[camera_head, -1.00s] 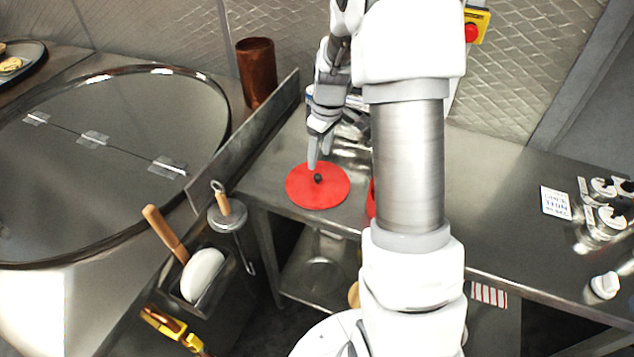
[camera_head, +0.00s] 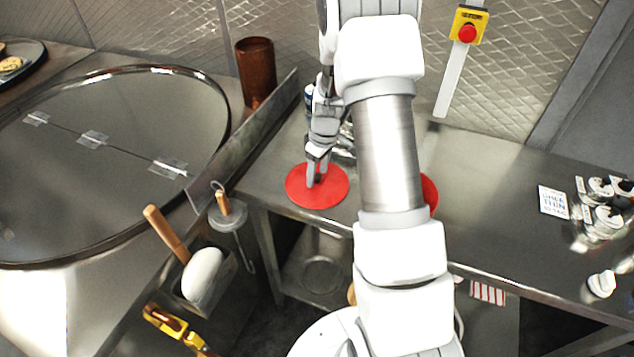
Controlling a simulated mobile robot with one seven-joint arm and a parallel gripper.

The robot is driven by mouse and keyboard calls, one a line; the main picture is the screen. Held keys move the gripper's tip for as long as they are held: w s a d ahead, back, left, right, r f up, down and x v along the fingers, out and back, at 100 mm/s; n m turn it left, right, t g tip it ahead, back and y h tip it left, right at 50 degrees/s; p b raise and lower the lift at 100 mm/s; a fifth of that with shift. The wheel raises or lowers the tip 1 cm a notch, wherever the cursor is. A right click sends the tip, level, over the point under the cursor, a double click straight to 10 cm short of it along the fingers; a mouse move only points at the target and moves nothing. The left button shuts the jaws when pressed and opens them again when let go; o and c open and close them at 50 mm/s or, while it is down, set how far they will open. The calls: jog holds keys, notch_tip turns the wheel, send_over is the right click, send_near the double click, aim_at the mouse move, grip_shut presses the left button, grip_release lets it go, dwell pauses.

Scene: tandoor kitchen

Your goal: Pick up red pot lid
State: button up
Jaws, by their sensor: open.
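The red pot lid (camera_head: 328,197) lies flat on the steel counter, left of my arm. My gripper (camera_head: 314,181) points down over the middle of the lid. Its fingers are open at the place of the lid's small dark knob, which they largely hide. I cannot tell whether the fingers touch the knob. A red pot (camera_head: 430,194) shows partly on the right of my arm, which hides most of it.
A steel divider plate (camera_head: 245,135) stands left of the lid, with a copper cup (camera_head: 257,72) behind it. The round tandoor top (camera_head: 90,190) fills the left. Metal items (camera_head: 602,205) and a label card (camera_head: 553,202) sit right. The counter (camera_head: 490,210) between is clear.

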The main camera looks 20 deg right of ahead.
grip_shut()
jog(key=shift+r, duration=0.1)
dwell(0.3)
